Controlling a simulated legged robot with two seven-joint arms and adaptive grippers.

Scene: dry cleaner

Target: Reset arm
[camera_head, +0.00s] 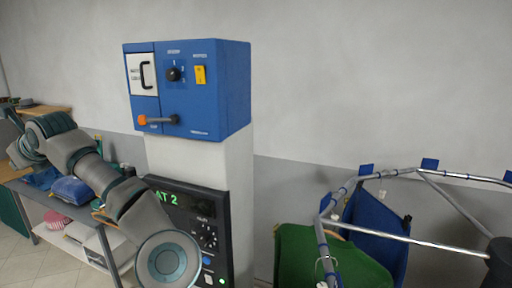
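My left arm comes in from the left in the head view and bends down in front of the shelf and the dark control panel. Its gripper is not visible; the arm runs out at the bottom edge. My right gripper is not in view either; only a dark rounded piece, perhaps mine, shows at the right edge. A blue control box (224,92) stands on a white pillar (226,166). It has a black knob (173,74), a yellow switch (200,75) and an orange-tipped lever (157,120).
A dark panel (212,212) with a green display sits low on the pillar, close to my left arm. A metal shelf (98,238) with folded cloths stands at left. A curved rail (386,238) with green (322,262) and blue garments (377,232) stands at right.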

